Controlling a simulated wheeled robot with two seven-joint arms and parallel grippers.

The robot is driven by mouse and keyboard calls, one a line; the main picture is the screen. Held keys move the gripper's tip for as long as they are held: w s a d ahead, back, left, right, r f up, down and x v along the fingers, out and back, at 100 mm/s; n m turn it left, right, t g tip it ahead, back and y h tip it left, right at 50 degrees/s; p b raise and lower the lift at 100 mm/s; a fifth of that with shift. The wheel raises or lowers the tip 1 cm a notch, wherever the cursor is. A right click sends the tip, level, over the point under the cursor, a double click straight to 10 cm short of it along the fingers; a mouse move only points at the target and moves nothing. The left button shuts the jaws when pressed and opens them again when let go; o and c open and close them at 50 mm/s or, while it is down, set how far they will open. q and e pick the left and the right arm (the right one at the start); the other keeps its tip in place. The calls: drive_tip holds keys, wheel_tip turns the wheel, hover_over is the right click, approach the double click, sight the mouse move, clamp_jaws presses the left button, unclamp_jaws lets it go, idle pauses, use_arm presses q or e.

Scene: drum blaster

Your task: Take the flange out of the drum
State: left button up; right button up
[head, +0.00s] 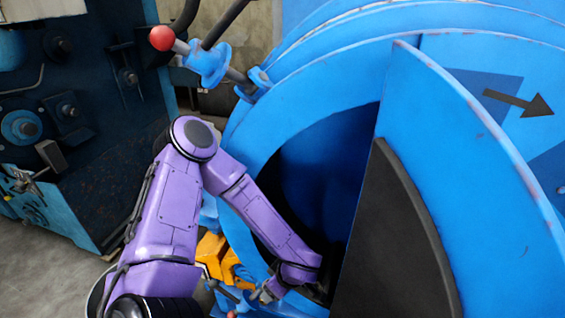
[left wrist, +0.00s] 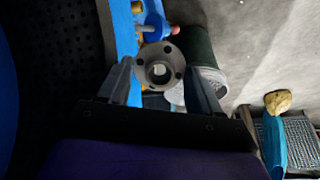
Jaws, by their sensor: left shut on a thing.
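The grey round flange (left wrist: 160,67), with a central bore and bolt holes, sits between the two fingers of my left gripper (left wrist: 160,82) in the left wrist view. The gripper is shut on it. In the head view my purple left arm reaches into the front opening of the blue drum (head: 305,75). My left gripper (head: 268,291) shows small and partly hidden at the lower rim of the opening, and I cannot make out the flange clearly there. In the left wrist view the dark perforated drum inside (left wrist: 50,45) is at the left. My right gripper is not in view.
The blue drum rim (left wrist: 122,30) runs close by the gripper's left finger. A half-open blue door (head: 480,150) with a dark inner face stands right of my arm. A red-knobbed lever (head: 162,38) is above. An orange part (head: 212,252) is at the drum's lower left. Open floor lies outside.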

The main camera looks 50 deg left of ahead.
use_arm(q)
drive_tip(key=s+d+p, duration=0.4)
drive_tip(key=s+d, duration=0.4)
drive_tip(key=s, duration=0.5)
drive_tip(key=shift+s+d+p, duration=0.35)
drive_tip(key=shift+s+d, duration=0.05)
